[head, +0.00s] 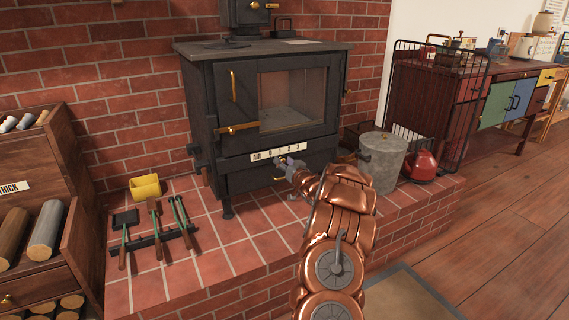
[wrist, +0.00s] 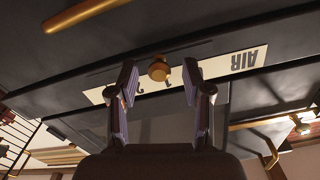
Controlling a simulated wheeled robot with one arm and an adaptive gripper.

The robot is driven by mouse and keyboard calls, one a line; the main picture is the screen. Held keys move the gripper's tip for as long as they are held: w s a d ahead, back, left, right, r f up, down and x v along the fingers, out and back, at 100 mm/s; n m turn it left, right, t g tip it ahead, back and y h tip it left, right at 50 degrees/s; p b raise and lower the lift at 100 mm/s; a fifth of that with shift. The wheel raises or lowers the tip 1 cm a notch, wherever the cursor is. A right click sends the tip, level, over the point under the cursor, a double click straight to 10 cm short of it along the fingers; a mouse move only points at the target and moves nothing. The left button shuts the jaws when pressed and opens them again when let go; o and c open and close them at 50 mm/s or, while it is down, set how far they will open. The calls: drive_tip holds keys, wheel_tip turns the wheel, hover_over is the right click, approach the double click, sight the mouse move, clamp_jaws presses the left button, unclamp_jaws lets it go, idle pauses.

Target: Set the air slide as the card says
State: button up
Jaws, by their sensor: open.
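The black stove (head: 222,90) stands on the brick hearth with its glass door shut. A pale air plate (head: 262,155) with a row of numerals runs below the door; it also shows upside down in the wrist view (wrist: 215,69), with "AIR" at its right end. The brass slide knob (wrist: 159,68) projects from the plate. My gripper (wrist: 160,80) is open, with one finger on each side of the knob and a gap on both sides. In the head view my gripper (head: 289,166) is at the plate and hides the knob. I cannot read which number the knob marks.
A yellow holder (head: 145,187) and several hearth tools (head: 155,230) lie left on the hearth. A metal bucket (head: 382,162) and red kettle (head: 421,165) stand right. A log rack (head: 80,235) labelled "THICK" is at far left. Brass door handle (head: 238,129) sits above the plate.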

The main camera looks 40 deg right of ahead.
drive_tip(key=shift+s, duration=0.1)
drive_tip(key=v, duration=1.2)
idle(0.5)
drive_tip(key=shift+r, duration=0.1)
